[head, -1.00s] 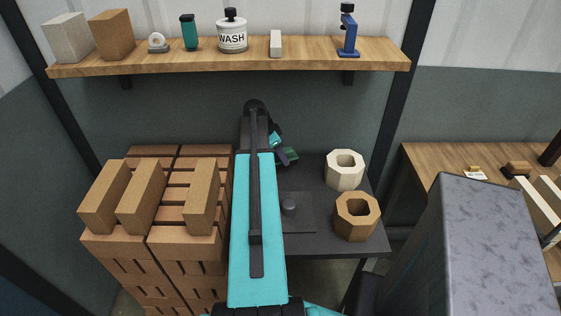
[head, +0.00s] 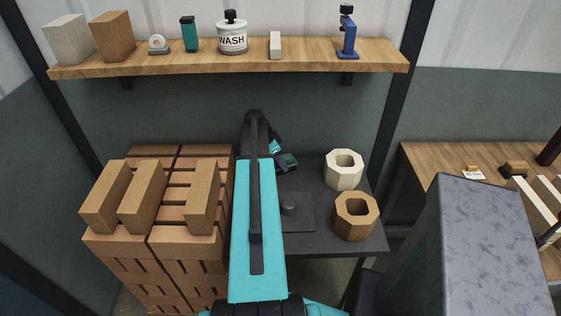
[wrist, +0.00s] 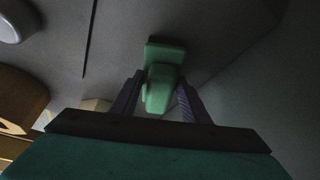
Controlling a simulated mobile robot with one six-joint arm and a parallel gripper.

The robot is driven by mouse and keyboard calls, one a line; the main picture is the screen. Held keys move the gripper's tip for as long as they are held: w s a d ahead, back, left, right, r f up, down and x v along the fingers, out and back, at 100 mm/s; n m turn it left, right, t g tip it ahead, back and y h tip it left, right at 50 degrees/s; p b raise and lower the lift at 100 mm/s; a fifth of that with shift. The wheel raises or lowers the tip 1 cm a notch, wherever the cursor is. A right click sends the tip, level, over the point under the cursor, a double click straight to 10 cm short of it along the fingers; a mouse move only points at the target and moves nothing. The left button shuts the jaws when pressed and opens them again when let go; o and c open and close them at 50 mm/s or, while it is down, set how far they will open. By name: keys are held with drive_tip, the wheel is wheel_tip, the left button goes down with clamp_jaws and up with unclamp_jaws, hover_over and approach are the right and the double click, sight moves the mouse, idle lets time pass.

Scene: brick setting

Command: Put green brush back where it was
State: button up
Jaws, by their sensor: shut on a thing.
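The green brush (wrist: 162,72) is between the two dark fingers of my gripper (wrist: 160,84) in the wrist view, and the fingers are shut on it. Its wider end points away from my gripper, close to a grey surface. I cannot tell whether it touches that surface. In the head view my gripper (head: 284,161) is low over the back of the dark table (head: 325,240), mostly hidden behind my arm. Only a small green part of the brush (head: 291,161) shows there.
A cream octagonal ring (head: 344,183) and a brown one (head: 356,228) stand on the table's right side. Stacked bricks (head: 190,245) stand left of my arm. A wooden shelf (head: 180,66) above holds a wash pot (head: 232,43), a green bottle (head: 190,34) and other items.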

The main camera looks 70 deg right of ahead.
drive_tip(key=shift+f, duration=0.15)
drive_tip(key=o, duration=1.1)
drive_tip(key=shift+r, duration=0.25)
drive_tip(key=shift+b+v, duration=1.45)
drive_tip(key=shift+v, duration=4.5)
